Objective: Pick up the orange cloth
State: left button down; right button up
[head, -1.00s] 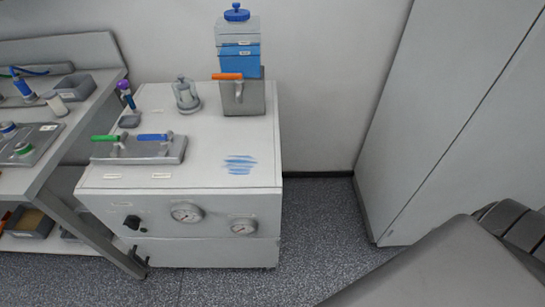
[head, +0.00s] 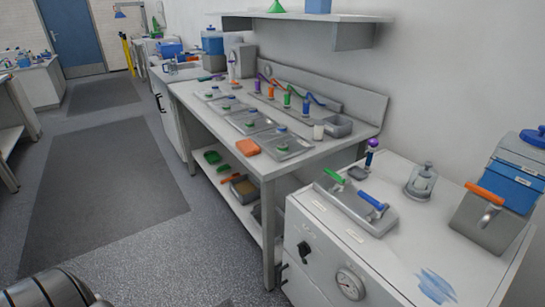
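An orange cloth (head: 248,147), folded into a small flat block, lies on the front edge of the long grey workbench (head: 196,97), left of a grey tray. Neither of my grippers shows in the head view. Only a dark ribbed part of my own body shows at the bottom left corner, far from the cloth.
Shallow trays (head: 281,144) with small cells lie behind and beside the cloth. A lower shelf (head: 222,190) holds green and brown bins. The floor and a dark mat (head: 105,185) at the left are clear.

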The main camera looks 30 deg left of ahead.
aim_at(248, 148)
jog(key=u, duration=0.55)
jog(key=k, duration=0.65)
jog(key=u, duration=1)
jog(key=i, duration=1.35)
jog(key=z, duration=0.45)
